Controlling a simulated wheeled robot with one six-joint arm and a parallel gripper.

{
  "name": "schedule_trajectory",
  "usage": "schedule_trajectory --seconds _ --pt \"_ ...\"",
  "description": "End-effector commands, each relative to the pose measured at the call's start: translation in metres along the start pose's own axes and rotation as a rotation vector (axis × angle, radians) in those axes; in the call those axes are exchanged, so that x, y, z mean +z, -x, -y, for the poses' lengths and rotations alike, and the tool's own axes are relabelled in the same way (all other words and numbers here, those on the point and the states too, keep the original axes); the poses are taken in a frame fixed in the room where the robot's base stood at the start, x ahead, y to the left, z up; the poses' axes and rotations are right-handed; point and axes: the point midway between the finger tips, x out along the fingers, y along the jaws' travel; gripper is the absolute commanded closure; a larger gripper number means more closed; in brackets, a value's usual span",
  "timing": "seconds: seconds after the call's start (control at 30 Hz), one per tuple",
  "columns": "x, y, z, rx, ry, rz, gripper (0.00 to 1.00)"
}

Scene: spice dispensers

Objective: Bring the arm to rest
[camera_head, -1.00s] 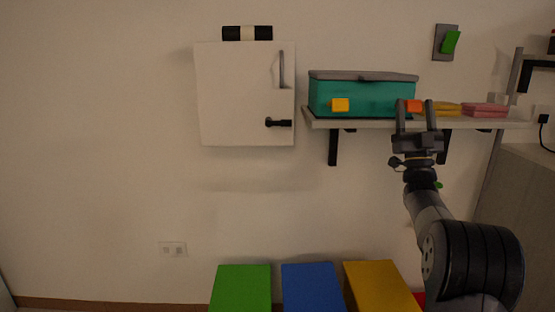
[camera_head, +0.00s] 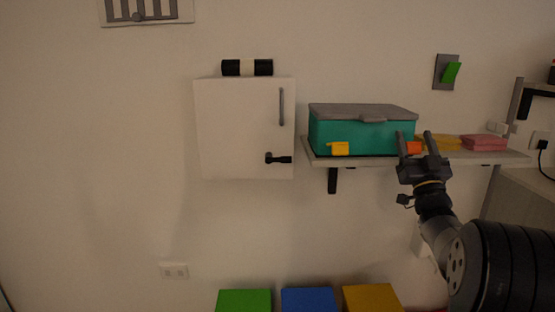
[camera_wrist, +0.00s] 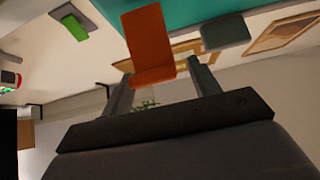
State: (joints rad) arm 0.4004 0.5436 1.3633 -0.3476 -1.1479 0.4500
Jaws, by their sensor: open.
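My gripper (camera_head: 414,136) is raised in front of the right end of the shelf, with its two fingers pointing up and leaning a little left. The fingers are apart. In the wrist view my gripper (camera_wrist: 160,84) shows an orange piece (camera_wrist: 147,45) beyond and partly between the fingers; I cannot tell whether they touch it. The orange piece (camera_head: 414,148) shows in the head view at the lower right front of a teal box (camera_head: 365,135). My arm bends up from the lower right.
The teal box, a yellow piece (camera_head: 340,148) and pink blocks (camera_head: 484,142) are on the shelf (camera_head: 320,162). A white cabinet (camera_head: 240,130) hangs left. Green (camera_head: 244,301), blue (camera_head: 308,300) and yellow (camera_head: 371,298) boxes stand below.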

Motion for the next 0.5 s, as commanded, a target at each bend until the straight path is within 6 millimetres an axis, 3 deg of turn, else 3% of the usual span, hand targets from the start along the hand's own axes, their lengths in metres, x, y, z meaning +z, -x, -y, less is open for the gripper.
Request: schedule_trajectory --seconds 0.5 --pt "-0.0083 -0.0126 -0.0004 0.001 0.000 0.140 0.42"
